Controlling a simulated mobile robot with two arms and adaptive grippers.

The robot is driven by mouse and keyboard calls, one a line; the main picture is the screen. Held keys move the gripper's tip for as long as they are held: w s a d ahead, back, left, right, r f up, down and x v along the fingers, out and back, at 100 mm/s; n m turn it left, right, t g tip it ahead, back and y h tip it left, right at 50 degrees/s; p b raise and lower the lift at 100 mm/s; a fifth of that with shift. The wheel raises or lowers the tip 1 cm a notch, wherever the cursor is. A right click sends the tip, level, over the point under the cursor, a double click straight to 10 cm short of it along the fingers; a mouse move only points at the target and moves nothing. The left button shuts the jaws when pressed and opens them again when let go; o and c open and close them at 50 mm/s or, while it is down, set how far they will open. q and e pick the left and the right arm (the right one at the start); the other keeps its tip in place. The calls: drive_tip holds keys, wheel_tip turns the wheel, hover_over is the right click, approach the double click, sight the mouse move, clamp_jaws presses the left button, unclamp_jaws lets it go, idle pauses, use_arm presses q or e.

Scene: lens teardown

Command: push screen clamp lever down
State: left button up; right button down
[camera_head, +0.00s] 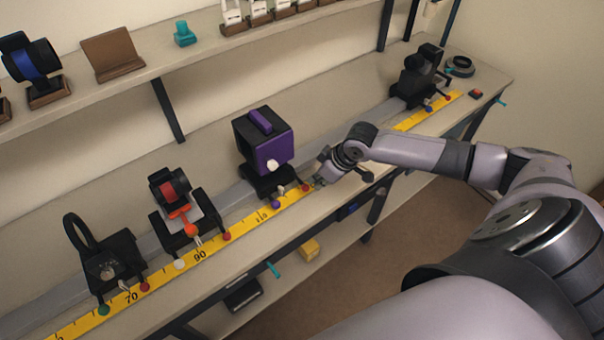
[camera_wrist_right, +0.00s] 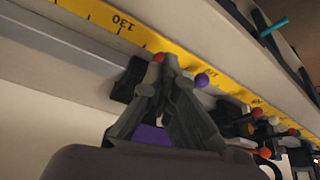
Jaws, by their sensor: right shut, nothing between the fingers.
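A black holder with a purple block (camera_head: 272,150) stands on the rail in the middle of the bench. I take it to be the screen unit, but no label confirms this. At its foot are a red-tipped lever (camera_head: 305,188) and a purple ball knob (camera_head: 276,204). My right gripper (camera_head: 319,181) is just right of the red tip, low over the bench's front. In the right wrist view its shut, empty fingers (camera_wrist_right: 172,62) are close beside the red tip (camera_wrist_right: 159,57), with the purple knob (camera_wrist_right: 202,80) to the right. Contact cannot be told. My left gripper is out of view.
A yellow ruler (camera_head: 262,216) runs along the bench front. Holders with an orange-red part (camera_head: 172,190) and a black ring (camera_head: 80,232) stand left on the rail. Another black unit (camera_head: 415,85) stands at the far right end. A shelf (camera_head: 190,62) is above.

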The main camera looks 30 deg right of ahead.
drive_tip(key=v, duration=1.1)
drive_tip(key=shift+s+r, duration=0.25)
drive_tip(key=shift+r, duration=0.1)
